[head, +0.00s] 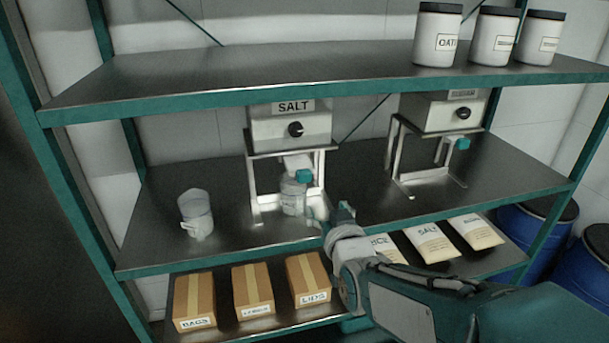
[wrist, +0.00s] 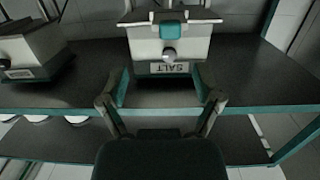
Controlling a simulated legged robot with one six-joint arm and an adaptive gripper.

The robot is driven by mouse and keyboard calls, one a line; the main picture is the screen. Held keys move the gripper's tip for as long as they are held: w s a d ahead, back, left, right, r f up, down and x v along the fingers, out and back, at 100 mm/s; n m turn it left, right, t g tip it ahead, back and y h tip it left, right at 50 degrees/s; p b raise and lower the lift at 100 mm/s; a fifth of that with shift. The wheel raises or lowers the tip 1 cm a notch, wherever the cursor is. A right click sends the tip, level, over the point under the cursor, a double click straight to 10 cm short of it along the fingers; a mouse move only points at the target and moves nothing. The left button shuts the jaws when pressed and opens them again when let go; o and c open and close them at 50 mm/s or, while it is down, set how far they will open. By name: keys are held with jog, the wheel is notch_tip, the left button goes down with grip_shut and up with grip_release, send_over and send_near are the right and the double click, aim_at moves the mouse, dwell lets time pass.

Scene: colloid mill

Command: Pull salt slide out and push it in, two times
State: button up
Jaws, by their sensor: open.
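The salt dispenser (head: 290,128) is a pale box labelled SALT with a dark round knob, on a metal stand on the middle shelf. Its slide (head: 304,176) has a teal end and sits below the box. A clear cup (head: 293,196) stands under it, partly hidden. My gripper (head: 330,212) is in front of the stand, low and to the right of the slide. In the wrist view the picture is upside down; my gripper (wrist: 163,88) is open and empty, with the teal slide end (wrist: 170,31) beyond the fingertips, apart from them.
A second dispenser (head: 440,112) stands to the right. A clear measuring cup (head: 196,213) stands at left on the middle shelf (head: 150,240). The upper shelf edge (head: 200,101) runs in front above. Boxes (head: 252,290) and bags (head: 430,242) lie below.

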aim_at(305, 177)
jog(key=shift+t+y, duration=0.3)
jog(key=shift+t, duration=0.3)
jog(key=x, duration=0.8)
jog(key=a+x, duration=0.1)
jog(key=x, duration=0.3)
jog(key=shift+s+a+r, duration=0.1)
jog(key=shift+r, duration=0.1)
jog(key=shift+c, duration=0.3)
